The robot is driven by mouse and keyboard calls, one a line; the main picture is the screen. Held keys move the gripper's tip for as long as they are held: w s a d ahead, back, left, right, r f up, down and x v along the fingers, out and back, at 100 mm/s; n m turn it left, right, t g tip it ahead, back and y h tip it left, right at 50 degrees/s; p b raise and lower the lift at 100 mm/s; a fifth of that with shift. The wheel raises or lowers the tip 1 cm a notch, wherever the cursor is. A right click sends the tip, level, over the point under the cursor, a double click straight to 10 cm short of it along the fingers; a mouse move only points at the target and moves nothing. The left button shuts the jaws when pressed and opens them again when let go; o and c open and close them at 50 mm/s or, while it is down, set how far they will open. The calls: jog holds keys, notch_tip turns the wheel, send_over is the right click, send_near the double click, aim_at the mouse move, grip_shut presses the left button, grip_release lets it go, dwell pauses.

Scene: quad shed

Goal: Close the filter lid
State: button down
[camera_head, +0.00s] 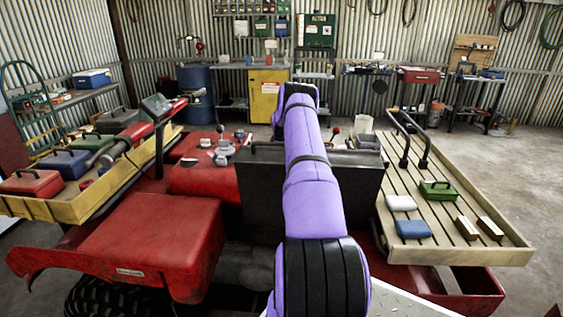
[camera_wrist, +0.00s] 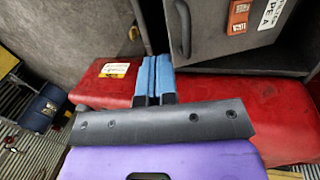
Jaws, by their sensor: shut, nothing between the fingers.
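In the wrist view, a grey panel (camera_wrist: 225,45) with an orange tag and a white label stands at the upper right, and a dark opening shows beside and below it. A dark bar runs along its left side. It looks like the filter lid standing open, but I cannot be sure. My gripper (camera_wrist: 155,75) has blue fingertips pressed together, empty, left of the bar and over red bodywork. Contact with the panel cannot be told. In the head view, a dark grey box (camera_head: 262,190) with a top handle stands mid-vehicle, partly behind my purple arm; my gripper is hidden there.
Red bodywork (camera_head: 150,240) surrounds the box. A wooden rack at the left (camera_head: 75,208) carries toolboxes; a slatted rack at the right (camera_head: 455,240) carries a green box and blocks. In the wrist view, another grey panel (camera_wrist: 70,35) stands at the upper left.

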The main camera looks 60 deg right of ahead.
jog(key=s+a+r+t, duration=0.4)
jog(key=s+a+r, duration=0.2)
jog(key=s+a, duration=0.15)
jog(key=shift+m, duration=0.4)
jog(key=x, duration=0.8)
jog(key=d+x, duration=0.1)
jog(key=x, duration=0.3)
jog(key=shift+w+r, duration=0.15)
jog(key=shift+r, duration=0.1)
jog(key=shift+w+d+f, duration=0.25)
jog(key=shift+d+f, duration=0.05)
jog(key=shift+d, duration=0.15)
jog(key=d+f, duration=0.1)
jog(key=f, duration=0.1)
jog(key=w+d+f, duration=0.1)
jog(key=f, duration=0.1)
jog(key=d+f, duration=0.1)
jog(key=f, duration=0.1)
jog(key=shift+w+d, duration=0.2)
jog(key=shift+w, duration=0.2)
jog(key=shift+d+f, duration=0.1)
jog(key=shift+f, duration=0.25)
